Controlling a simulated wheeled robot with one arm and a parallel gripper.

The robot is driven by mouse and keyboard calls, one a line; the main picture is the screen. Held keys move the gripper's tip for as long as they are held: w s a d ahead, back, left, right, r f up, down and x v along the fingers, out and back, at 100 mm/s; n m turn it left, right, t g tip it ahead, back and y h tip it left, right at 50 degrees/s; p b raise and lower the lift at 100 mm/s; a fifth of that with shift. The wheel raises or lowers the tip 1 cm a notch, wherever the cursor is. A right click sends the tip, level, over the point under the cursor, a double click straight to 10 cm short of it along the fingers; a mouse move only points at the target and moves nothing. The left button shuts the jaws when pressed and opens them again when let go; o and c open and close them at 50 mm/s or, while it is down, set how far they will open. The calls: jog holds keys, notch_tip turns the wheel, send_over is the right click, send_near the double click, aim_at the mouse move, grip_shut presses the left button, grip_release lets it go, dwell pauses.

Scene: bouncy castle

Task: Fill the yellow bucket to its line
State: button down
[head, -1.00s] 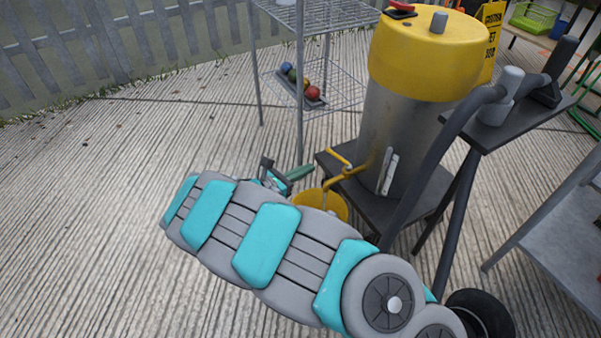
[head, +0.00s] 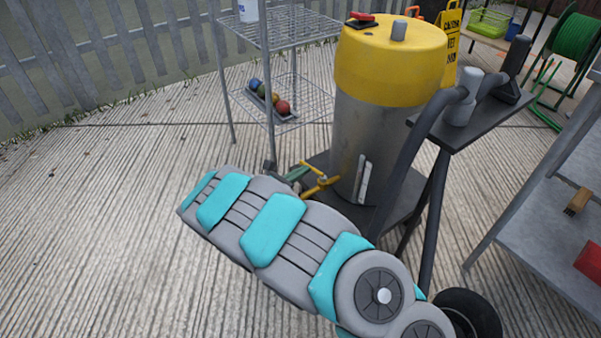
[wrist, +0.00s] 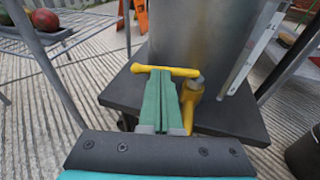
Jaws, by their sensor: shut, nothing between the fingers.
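A steel tank (head: 355,130) with a yellow top stands on a dark low stand. Its yellow tap (head: 322,186) sticks out low on the left side. In the wrist view the tap's yellow crossbar handle (wrist: 180,71) lies level across the fingertips, with the yellow tap body (wrist: 191,98) just to the right. My gripper (wrist: 160,76) has its green fingers shut together with nothing between them, tips at the handle; I cannot tell if they touch. In the head view the gripper (head: 297,174) shows beside the tap. The yellow bucket is hidden, with my arm covering the area below the tap.
A wire shelf (head: 282,30) with a rack of coloured balls (head: 270,98) stands behind left. A dark side table (head: 470,125) is right of the tank, and a grey shelf (head: 540,230) further right. The ribbed ground at left is clear.

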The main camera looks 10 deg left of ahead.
jog(key=w+m+g+h+p, duration=0.1)
jog(key=p, duration=0.1)
jog(key=m+g+h+p, duration=0.1)
jog(key=m+h, duration=0.1)
jog(key=shift+w+p, duration=0.35)
jog(key=shift+p, duration=0.05)
jog(key=shift+g+h, duration=0.3)
jog(key=shift+s, duration=0.1)
